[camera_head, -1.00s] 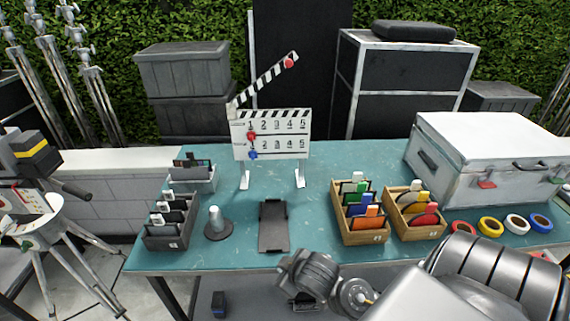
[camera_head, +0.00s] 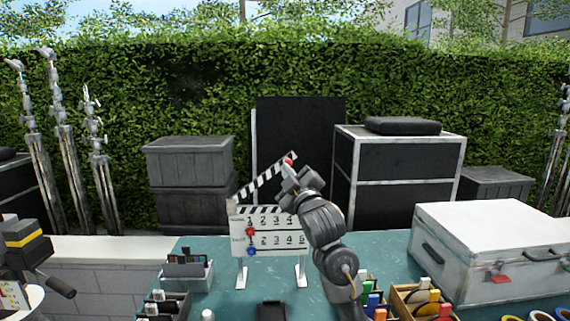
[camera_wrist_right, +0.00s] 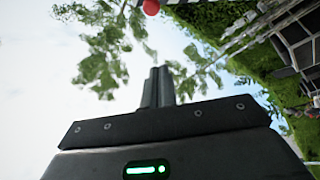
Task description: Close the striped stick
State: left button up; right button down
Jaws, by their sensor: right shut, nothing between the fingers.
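The striped stick (camera_head: 262,183) is black and white and has a red ball near its upper right end. It is raised at a slant above the white numbered clapperboard (camera_head: 267,250), joined at the board's left end. My right gripper (camera_head: 287,170) is at the stick's raised end and partly covers it; I cannot tell if they touch. In the right wrist view its fingers (camera_wrist_right: 158,86) are shut and empty, with the red ball (camera_wrist_right: 151,7) beyond them at the top edge. My left gripper is out of view.
The clapperboard stands on white feet on the teal table (camera_head: 225,295). A grey-white case (camera_head: 490,250) is at the right. Small boxes of coloured cards (camera_head: 425,300) and a grey card box (camera_head: 187,277) stand on the table. My right forearm covers the board's right side.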

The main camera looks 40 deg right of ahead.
aim_at(283, 160)
jog(key=w+d+p, duration=0.1)
jog(key=w+p, duration=0.1)
jog(key=w+d+p, duration=0.2)
jog(key=w, duration=0.1)
jog(key=w+d+p, duration=0.2)
jog(key=w, duration=0.1)
jog(key=shift+d+r, duration=0.1)
jog(key=shift+r, duration=0.15)
jog(key=shift+s+d+f+p, duration=0.1)
jog(key=shift+d+f+p, duration=0.1)
jog(key=shift+f+p, duration=0.15)
